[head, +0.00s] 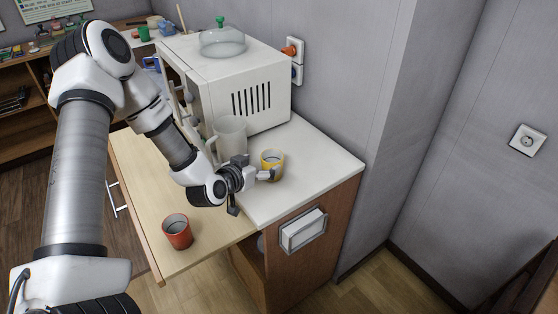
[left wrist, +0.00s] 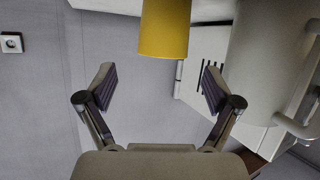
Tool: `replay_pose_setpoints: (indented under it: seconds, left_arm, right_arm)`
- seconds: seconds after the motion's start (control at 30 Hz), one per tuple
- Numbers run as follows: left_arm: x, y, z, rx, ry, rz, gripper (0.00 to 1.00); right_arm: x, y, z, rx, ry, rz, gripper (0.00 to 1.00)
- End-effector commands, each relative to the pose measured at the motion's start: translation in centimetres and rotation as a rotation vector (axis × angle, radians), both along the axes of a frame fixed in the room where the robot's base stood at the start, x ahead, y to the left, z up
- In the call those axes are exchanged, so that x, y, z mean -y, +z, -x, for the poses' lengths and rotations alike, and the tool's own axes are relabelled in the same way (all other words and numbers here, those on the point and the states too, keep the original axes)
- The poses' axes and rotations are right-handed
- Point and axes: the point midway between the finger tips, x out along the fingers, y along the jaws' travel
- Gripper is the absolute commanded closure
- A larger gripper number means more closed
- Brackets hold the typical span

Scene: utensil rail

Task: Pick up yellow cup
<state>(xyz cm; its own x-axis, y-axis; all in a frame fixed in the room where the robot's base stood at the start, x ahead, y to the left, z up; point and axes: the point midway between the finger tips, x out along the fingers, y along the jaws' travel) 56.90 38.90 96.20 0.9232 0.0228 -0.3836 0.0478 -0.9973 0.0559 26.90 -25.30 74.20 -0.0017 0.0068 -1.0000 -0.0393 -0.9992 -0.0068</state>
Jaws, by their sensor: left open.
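The yellow cup (head: 272,164) stands upright on the white counter (head: 318,165), beside the microwave. In the head view my left gripper (head: 254,174) is just left of the cup and overlaps its lower left edge. In the left wrist view the cup (left wrist: 165,28) shows at the top, centred beyond the two spread fingers (left wrist: 157,82). The left gripper is open, with nothing between its pads. I cannot tell from these views whether a finger touches the cup. My right gripper does not show.
A translucent grey pitcher (head: 230,137) stands close behind the left gripper and shows at right in the wrist view (left wrist: 265,60). A white microwave (head: 262,100) with a glass dome (head: 222,42) stands behind. A red cup (head: 177,231) stands on the wooden board (head: 207,247).

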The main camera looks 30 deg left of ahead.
Motion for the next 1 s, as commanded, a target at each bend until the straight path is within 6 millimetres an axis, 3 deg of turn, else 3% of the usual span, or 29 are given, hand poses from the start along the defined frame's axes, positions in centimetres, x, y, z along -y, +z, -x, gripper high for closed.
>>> replay_pose_setpoints:
  seconds: [0.4, 0.67, 0.83, 1.0]
  left_arm:
    - [-0.5, -2.6, -6.0, 0.0, -0.003, -0.005, 0.1]
    - [-0.5, -2.9, -6.5, 0.0, -0.001, -0.001, 0.1]
    - [-0.5, -2.9, -6.5, 0.0, -0.001, -0.001, 0.7]
    - [-0.5, -2.9, -6.5, -0.001, -0.001, 0.0, 0.72]
  right_arm:
    - [0.0, 1.1, 0.0, 0.0, 0.0, 0.0, 0.6]
    - [0.0, 1.1, 0.0, 0.0, 0.0, 0.0, 0.6]
    - [0.0, 1.1, 0.0, 0.0, 0.0, 0.0, 0.6]
    - [0.0, 1.1, 0.0, 0.0, 0.0, 0.0, 0.6]
